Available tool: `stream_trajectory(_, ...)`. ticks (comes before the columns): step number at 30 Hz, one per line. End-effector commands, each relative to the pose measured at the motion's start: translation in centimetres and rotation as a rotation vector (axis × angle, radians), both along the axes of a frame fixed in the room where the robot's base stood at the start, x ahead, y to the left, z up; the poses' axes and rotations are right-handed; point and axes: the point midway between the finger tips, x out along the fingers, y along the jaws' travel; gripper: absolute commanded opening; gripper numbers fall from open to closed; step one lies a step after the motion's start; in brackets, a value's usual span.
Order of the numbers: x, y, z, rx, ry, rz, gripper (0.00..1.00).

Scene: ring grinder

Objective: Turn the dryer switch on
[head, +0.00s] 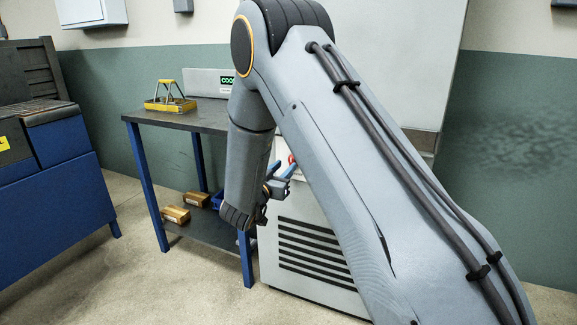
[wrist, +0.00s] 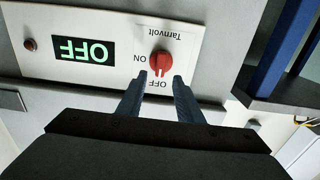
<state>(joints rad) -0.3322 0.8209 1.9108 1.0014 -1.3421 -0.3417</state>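The dryer switch is a red rotary knob (wrist: 160,63) on a white panel (wrist: 192,47), seen upside down in the wrist view. "ON" is printed to the left of the knob and "OFF" below it. A black display (wrist: 84,52) beside it reads "OFF" in green. My gripper (wrist: 160,80) is open, with its two fingers apart and their tips at the lower left and lower right of the knob. I cannot tell whether they touch it. In the head view, my arm hides most of the panel; a small red part (head: 291,158) shows by the fingers.
The grey dryer cabinet (head: 310,252) has a slotted vent. A workbench with blue legs (head: 148,185) stands to its left, bearing a yellow caddy (head: 170,98), with boxes (head: 176,214) on its lower shelf. A blue cabinet (head: 60,205) stands far left. Floor between them is clear.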

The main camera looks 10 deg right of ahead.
Motion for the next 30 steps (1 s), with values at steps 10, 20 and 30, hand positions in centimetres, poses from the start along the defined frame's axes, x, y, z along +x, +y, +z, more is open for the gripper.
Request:
stream_trajectory(10,3.3,-2.5,-0.1,0.001,0.001,0.000,0.33)
stream_trajectory(20,3.5,-2.6,0.0,0.000,0.001,0.001,0.31)
stream_trajectory(30,3.5,-2.6,0.0,0.001,0.000,0.001,0.00)
